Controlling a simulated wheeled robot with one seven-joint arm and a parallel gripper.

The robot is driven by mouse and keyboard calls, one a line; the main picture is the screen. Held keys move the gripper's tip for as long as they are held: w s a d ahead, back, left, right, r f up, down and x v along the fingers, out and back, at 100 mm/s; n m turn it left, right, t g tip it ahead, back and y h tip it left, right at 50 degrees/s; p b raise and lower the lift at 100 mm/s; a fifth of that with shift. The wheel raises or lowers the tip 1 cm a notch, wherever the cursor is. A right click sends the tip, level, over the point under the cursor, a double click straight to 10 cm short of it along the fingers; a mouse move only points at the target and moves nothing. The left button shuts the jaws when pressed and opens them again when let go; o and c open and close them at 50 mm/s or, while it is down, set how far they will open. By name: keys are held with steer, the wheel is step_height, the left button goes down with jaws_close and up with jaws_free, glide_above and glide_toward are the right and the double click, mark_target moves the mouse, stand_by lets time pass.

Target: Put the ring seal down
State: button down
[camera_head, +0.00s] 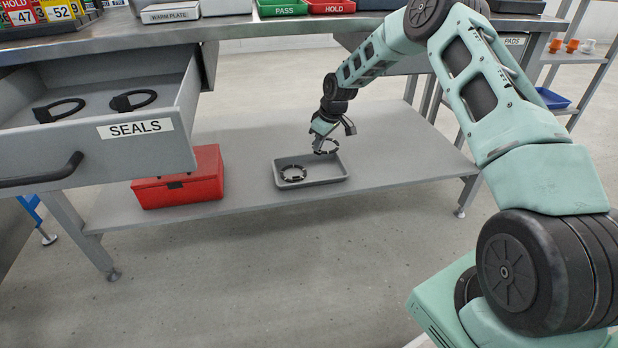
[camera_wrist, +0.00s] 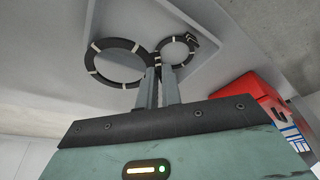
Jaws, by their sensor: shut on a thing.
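My gripper (camera_head: 318,139) is shut on a dark ring seal (camera_head: 338,148) with light marks. In the wrist view the fingertips (camera_wrist: 159,66) pinch the right edge of this ring seal (camera_wrist: 97,74), which extends to the left. The gripper holds it above the right half of a shallow grey tray (camera_head: 325,182). A second, similar ring (camera_head: 293,181) lies in the left part of the tray; it also shows in the wrist view (camera_wrist: 163,48), smaller and farther off. A gap shows between the held ring and the tray, but its height is hard to tell.
The tray stands on a grey lower shelf (camera_head: 240,220) under the bench. A red box (camera_head: 185,185) stands left of it. The open SEALS drawer (camera_head: 95,140) juts out at the left with two black looped items. The bench top (camera_head: 200,28) overhangs from above.

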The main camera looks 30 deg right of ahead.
step_height(320, 180, down, 10)
steer(key=b, duration=0.4)
steer(key=shift+b, duration=0.4)
steer(key=c, duration=1.6)
jaws_free()
